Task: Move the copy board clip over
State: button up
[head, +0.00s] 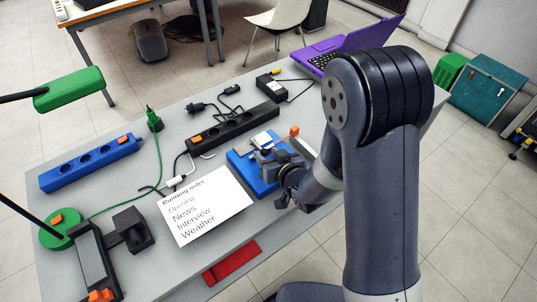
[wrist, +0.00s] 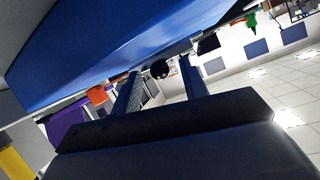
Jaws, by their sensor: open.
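A blue flat block (head: 240,165), also large along the top of the wrist view (wrist: 120,45), lies near the middle of the table. My gripper (head: 262,153) is low over it, coming from the right. In the wrist view my gripper (wrist: 159,72) has its two fingers apart, beside the blue block's edge. A dark round thing (wrist: 160,69) shows between the fingers; I cannot tell whether they touch it. A small pale piece (head: 262,138) lies at the block's far side. I cannot tell which part is the copy board clip; my gripper hides some of the block.
A white sheet headed "Running order" (head: 205,207) lies front left of the block. A black power strip (head: 232,127) is behind it, a blue power strip (head: 88,163) at left. A purple laptop (head: 335,50) stands back right. Cables cross the table.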

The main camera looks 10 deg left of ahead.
grip_shut()
dwell(0.3)
dwell(0.3)
